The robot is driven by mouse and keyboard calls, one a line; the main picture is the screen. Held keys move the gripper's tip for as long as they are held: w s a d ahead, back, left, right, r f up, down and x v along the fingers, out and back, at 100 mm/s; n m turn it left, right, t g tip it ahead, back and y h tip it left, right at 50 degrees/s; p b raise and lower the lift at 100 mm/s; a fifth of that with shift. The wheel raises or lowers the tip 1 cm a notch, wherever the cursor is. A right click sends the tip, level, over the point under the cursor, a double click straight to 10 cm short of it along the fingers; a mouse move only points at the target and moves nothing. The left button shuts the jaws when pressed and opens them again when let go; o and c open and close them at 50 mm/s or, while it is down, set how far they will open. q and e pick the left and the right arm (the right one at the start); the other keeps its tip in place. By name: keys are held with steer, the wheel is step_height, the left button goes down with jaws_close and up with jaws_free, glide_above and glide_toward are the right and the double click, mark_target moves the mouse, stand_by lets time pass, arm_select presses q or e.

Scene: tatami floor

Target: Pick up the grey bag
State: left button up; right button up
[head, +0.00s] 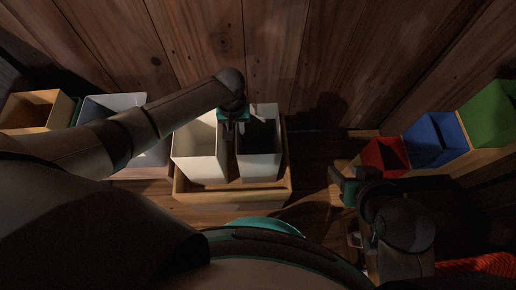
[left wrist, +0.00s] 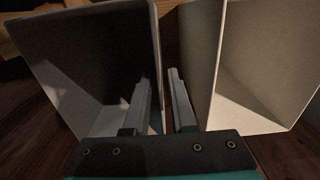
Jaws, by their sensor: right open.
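I cannot make out a grey bag in either view. Two pale bins stand side by side in a wooden tray (head: 235,190): a left bin (head: 200,168) and a right bin (head: 260,168) with a dark inside. My left gripper (head: 232,130) is over the gap between them, pointing down. In the left wrist view its two fingers (left wrist: 160,78) are apart, with the near wall of the dark bin (left wrist: 75,60) showing between them and the lighter bin (left wrist: 255,70) to the right. My right gripper (head: 343,187) is open, left of the red bin.
Red (head: 383,157), blue (head: 436,140) and green (head: 492,108) bins stand at the right. A grey-white bin (head: 115,103) and a wooden box (head: 33,110) stand at the left. A wooden wall (head: 320,50) closes the back. Red cord-like material (head: 490,264) lies at lower right.

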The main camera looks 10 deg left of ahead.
arm_select(q)
jaws_close()
stand_by(1.1)
